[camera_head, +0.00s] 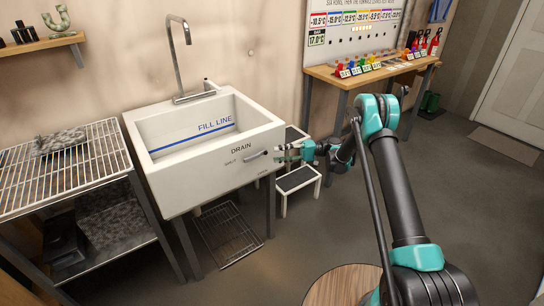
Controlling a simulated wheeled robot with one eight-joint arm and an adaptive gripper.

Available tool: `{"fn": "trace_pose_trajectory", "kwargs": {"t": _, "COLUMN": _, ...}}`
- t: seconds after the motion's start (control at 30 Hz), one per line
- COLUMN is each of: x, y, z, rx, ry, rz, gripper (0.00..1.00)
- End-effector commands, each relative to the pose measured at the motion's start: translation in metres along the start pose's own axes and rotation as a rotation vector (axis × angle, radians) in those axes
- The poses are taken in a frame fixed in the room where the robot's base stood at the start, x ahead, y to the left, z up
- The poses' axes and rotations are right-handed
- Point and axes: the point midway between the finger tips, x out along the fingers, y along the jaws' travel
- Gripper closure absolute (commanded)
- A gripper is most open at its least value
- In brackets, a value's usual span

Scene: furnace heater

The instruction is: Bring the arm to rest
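My gripper (289,152) is at the end of my black and teal arm, which reaches from the lower right toward the sink. It is in front of the right part of the white sink's (205,175) front face. The sink has a drain lever (256,155) on that face, under the word DRAIN and between SHUT and another label. The fingertips are close to the lever's right end. I cannot tell whether they touch it. The fingers are too small to show whether they are open or shut.
A wire rack (65,175) stands left of the sink. A white step stool (298,178) is behind my gripper. A wooden bench (375,72) with coloured items is at the back right. A round wooden top (345,287) is at the bottom. Grey floor is open at right.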

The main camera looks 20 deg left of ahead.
Motion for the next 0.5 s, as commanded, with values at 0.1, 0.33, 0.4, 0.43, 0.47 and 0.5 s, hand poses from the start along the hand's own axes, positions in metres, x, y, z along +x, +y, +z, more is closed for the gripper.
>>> {"fn": "trace_pose_trajectory", "kwargs": {"t": 0.1, "x": -0.0029, "y": 0.0, "z": 0.0001, "rx": 0.0, "ry": -0.001, "rz": 0.0, "gripper": 0.62}}
{"fn": "trace_pose_trajectory", "kwargs": {"t": 0.33, "x": -0.0029, "y": -0.0001, "z": 0.0002, "rx": 0.0, "ry": -0.001, "rz": 0.0, "gripper": 0.62}}
{"fn": "trace_pose_trajectory", "kwargs": {"t": 0.4, "x": -0.0035, "y": -0.0016, "z": 0.0003, "rx": 0.001, "ry": 0.002, "rz": 0.005, "gripper": 0.62}}
{"fn": "trace_pose_trajectory", "kwargs": {"t": 0.43, "x": -0.0041, "y": -0.0032, "z": 0.0005, "rx": 0.002, "ry": 0.006, "rz": 0.01, "gripper": 0.62}}
{"fn": "trace_pose_trajectory", "kwargs": {"t": 0.47, "x": -0.005, "y": -0.0052, "z": 0.0008, "rx": 0.004, "ry": 0.01, "rz": 0.018, "gripper": 0.62}}
{"fn": "trace_pose_trajectory", "kwargs": {"t": 0.5, "x": -0.0068, "y": -0.0088, "z": 0.0013, "rx": 0.007, "ry": 0.019, "rz": 0.032, "gripper": 0.62}}
